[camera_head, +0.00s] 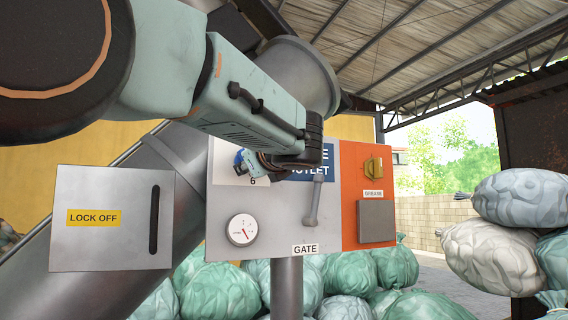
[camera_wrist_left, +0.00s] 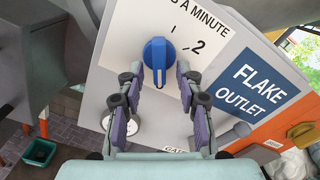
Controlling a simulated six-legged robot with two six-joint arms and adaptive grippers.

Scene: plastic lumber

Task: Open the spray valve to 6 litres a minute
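The spray valve is a round blue knob (camera_wrist_left: 158,53) on a white dial plate (camera_wrist_left: 205,30) in the left wrist view. In the head view a bit of the blue knob (camera_head: 239,159) shows beside my left wrist, with a "6" below. My left gripper (camera_wrist_left: 160,77) is open, its fingertips apart on either side of the knob's lower part. I cannot tell whether they touch it. My right gripper is in neither view.
A flake outlet sign (camera_wrist_left: 252,88) is right of the dial. The panel also has a round gauge (camera_head: 242,230), a gate lever (camera_head: 313,203) and a yellow grease knob (camera_head: 374,167). A lock off plate (camera_head: 112,245) stands at left. Green sacks (camera_head: 219,290) lie below.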

